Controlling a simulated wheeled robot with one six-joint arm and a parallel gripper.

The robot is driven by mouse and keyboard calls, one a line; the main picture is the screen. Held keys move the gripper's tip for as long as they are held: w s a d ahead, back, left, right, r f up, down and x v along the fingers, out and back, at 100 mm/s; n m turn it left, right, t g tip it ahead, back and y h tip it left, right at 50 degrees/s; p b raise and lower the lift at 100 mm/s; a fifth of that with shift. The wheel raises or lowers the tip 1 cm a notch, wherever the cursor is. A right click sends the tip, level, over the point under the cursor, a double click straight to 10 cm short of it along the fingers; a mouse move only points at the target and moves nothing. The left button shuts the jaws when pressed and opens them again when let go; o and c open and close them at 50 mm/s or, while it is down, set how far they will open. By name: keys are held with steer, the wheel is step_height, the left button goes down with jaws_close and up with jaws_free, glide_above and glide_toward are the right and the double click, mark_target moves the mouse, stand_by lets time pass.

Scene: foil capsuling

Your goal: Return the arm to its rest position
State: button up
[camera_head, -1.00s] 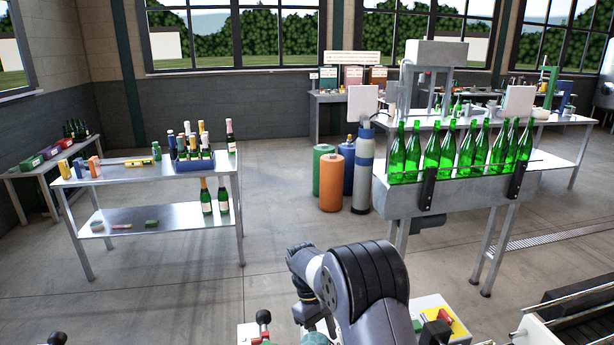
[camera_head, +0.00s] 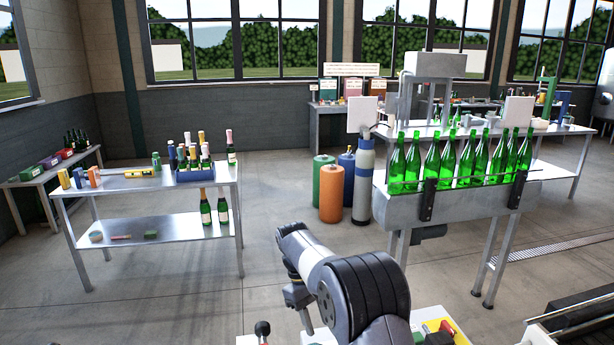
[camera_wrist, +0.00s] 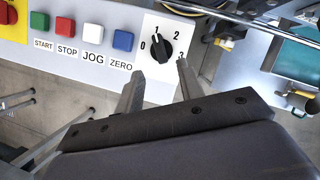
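My arm reaches up from the bottom of the head view, bent, with its wrist turned downward. My gripper (camera_head: 303,322) hangs at the lower middle of that view, over the floor and near the control panel at the bottom edge. In the wrist view my gripper (camera_wrist: 160,72) shows two grey fingers spread apart with nothing between them. Beyond the fingertips is the control panel (camera_wrist: 105,22), with a black dial (camera_wrist: 155,46) numbered 0 to 3 and buttons marked START, STOP, JOG and ZERO. I cannot tell whether a finger touches the panel.
A steel table (camera_head: 110,183) with bottles in a blue crate (camera_head: 195,176) stands at the left. Green bottles (camera_head: 448,158) line a conveyor (camera_head: 400,208) at the right. Gas cylinders (camera_head: 363,182) stand between. The floor (camera_head: 170,310) at the lower left is open.

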steer(key=p+x, duration=0.1)
steer(key=x, duration=0.6)
steer(key=shift+s+d+f, duration=0.15)
steer(key=shift+d+f, duration=0.05)
steer(key=shift+f, duration=0.1)
steer(key=m+y, duration=0.1)
steer(key=m, duration=0.3)
steer(key=shift+g, duration=0.4)
steer(key=shift+d+m+y, duration=0.1)
steer(key=shift+m+y, duration=0.7)
steer(key=shift+m, duration=1.1)
steer(key=shift+d, duration=0.1)
